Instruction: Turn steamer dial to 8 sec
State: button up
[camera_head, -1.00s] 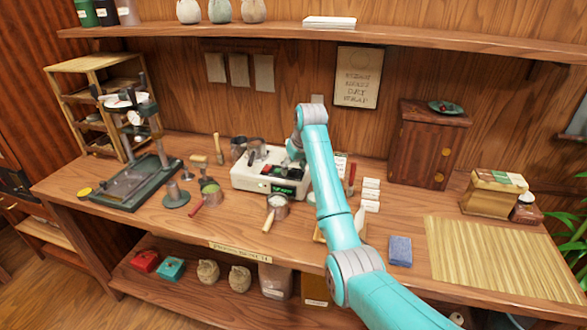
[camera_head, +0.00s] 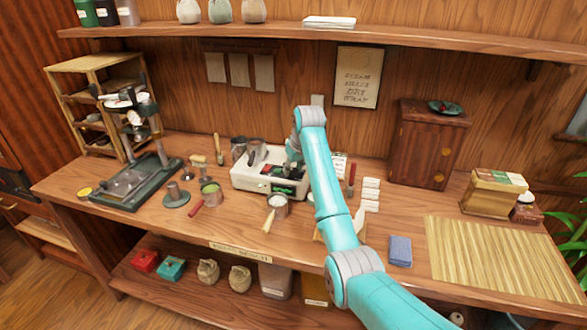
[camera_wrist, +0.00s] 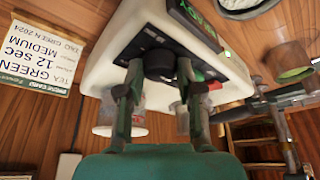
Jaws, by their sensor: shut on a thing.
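The steamer is a white box (camera_head: 245,180) at the middle back of the bench, with a dark top panel and a green display on its front. The wrist view shows its white casing (camera_wrist: 103,75), tilted in the picture, and the green display (camera_wrist: 197,17). The round black dial (camera_wrist: 159,63) stands on the dark panel. My gripper (camera_wrist: 160,70) is shut on the dial, one finger on each side of it. The dial's marks and pointer are too small or hidden to read. In the head view my arm hides the dial.
A card (camera_wrist: 38,55) beside the steamer reads green, 12 sec, medium. A press (camera_head: 135,180) is at left, a bamboo mat (camera_head: 500,270) at right.

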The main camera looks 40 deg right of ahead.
jog(key=m+h, duration=0.1)
jog(key=m, duration=0.2)
jog(key=m+h, duration=0.1)
jog(key=m, duration=0.2)
jog(key=shift+a+g, duration=0.15)
jog(key=shift+g, duration=0.25)
jog(key=m+g, duration=0.1)
jog(key=m, duration=0.1)
jog(key=m+h, duration=0.1)
jog(key=m, duration=0.2)
jog(key=shift+w+g, duration=0.1)
jog(key=shift+g, duration=0.3)
jog(key=shift+m, duration=0.3)
